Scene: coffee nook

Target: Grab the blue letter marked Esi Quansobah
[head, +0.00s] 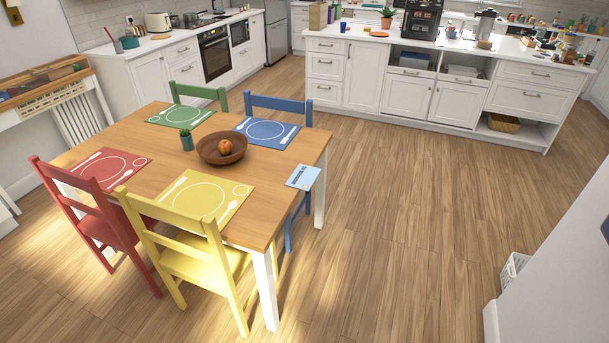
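A light blue letter (303,176) lies on the wooden dining table (280,200) at its right edge. It shows dark marks that are too small to read, so I cannot tell the name on it. Neither of my grippers is in view.
Four chairs surround the table: red (95,205), yellow (190,250), green (198,92) and blue (278,104). A brown bowl (208,150) with an orange fruit and a small potted plant (186,139) stand near the letter's left. The wood floor (400,200) right of the table is clear.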

